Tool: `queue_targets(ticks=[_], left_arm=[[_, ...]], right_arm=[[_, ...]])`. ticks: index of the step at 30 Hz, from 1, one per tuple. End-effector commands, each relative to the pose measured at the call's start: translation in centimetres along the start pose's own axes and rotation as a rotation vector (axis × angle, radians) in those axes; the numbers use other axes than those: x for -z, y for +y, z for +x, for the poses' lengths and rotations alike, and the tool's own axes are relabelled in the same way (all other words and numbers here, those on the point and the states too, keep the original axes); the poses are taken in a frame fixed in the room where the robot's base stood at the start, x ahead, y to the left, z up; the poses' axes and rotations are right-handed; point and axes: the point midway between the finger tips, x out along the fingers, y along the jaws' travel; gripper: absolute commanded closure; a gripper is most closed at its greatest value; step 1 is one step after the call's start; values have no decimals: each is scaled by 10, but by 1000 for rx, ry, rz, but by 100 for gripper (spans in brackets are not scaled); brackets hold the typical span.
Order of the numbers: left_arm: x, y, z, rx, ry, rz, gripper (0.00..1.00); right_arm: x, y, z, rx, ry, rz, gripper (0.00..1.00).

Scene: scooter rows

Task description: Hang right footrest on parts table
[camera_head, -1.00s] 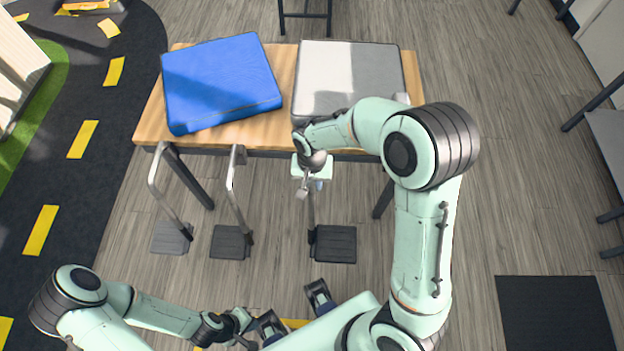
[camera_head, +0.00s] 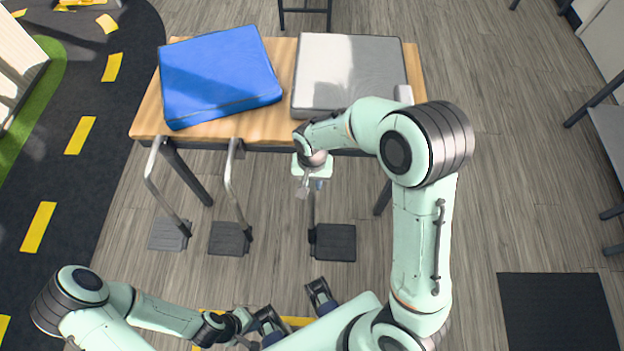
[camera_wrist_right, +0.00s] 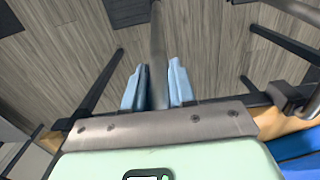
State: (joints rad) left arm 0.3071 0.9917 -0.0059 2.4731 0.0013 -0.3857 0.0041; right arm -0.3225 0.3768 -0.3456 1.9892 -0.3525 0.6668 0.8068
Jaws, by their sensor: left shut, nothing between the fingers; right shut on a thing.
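The parts table (camera_head: 286,62) has a wooden top and stands at the top of the head view. My right gripper (camera_head: 311,185) is at its front edge, shut on a footrest with a dark square pad (camera_head: 334,243) and a grey tube. The tube (camera_wrist_right: 157,45) runs between the blue fingers in the right wrist view. The footrest's upper end is hidden by the gripper and arm, so I cannot tell whether it touches the table. My left gripper (camera_head: 246,340) is low in the head view, shut and empty, away from the table.
Two similar footrests, one far left (camera_head: 168,198) and one in the middle (camera_head: 234,195), hang from the table's front edge. A blue box (camera_head: 220,75) and a grey box (camera_head: 350,75) lie on top. A dark mat (camera_head: 558,312) lies at lower right. Floor below the table is open.

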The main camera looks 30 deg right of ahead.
Motion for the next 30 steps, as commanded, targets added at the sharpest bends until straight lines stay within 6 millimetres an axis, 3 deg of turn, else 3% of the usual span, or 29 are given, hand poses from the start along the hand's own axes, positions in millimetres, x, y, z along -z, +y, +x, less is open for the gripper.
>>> queue_targets(ticks=[30], left_arm=[[-1, -4, 10, 1, -3, -1, 100]], right_arm=[[0, 0, 13, 1, 0, -1, 100]])
